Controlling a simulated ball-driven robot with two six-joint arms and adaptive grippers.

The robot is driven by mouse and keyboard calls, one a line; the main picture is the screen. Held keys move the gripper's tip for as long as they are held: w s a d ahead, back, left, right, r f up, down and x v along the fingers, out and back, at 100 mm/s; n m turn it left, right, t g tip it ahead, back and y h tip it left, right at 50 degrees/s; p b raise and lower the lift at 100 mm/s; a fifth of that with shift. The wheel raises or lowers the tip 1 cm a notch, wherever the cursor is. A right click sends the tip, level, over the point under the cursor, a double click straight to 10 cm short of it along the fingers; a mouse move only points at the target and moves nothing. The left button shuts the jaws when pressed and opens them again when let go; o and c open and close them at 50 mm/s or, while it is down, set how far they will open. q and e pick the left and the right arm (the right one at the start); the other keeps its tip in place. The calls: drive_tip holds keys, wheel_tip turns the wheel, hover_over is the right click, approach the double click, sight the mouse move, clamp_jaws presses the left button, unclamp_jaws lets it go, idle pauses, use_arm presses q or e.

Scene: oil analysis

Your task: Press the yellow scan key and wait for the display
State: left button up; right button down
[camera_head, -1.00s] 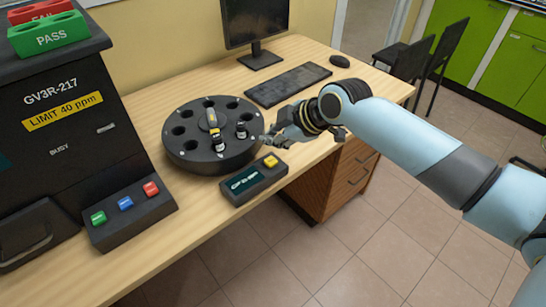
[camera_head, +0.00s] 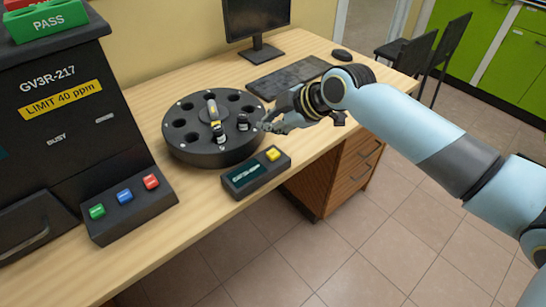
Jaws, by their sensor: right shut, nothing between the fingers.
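The yellow scan key (camera_head: 273,154) sits on the right end of a small dark scanner box (camera_head: 260,183) at the desk's front edge. Its display (camera_head: 244,174) is dark teal with pale characters too small to read. My right gripper (camera_head: 264,127) is shut and empty. It appears above and behind the yellow key, apart from it in the picture, beside the round black carousel (camera_head: 190,150). My left gripper is not in view.
A black analyser (camera_head: 60,110) with green, blue and red buttons stands at left. A keyboard (camera_head: 288,77) and monitor (camera_head: 257,18) are behind. Bare desk lies left of the scanner box.

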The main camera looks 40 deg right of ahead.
drive_tip(key=b, duration=0.4)
hover_over(272, 155)
wheel_tip(272, 155, down, 5)
drive_tip(key=shift+a+f, duration=0.1)
drive_tip(key=shift+f, duration=0.5)
drive_tip(key=shift+b, duration=0.3)
idle(0.3)
drive_tip(key=shift+f, duration=0.45)
drive_tip(key=shift+f+b, duration=0.55)
idle(0.5)
drive_tip(key=shift+r, duration=0.15)
drive_tip(key=shift+r+p, duration=0.85)
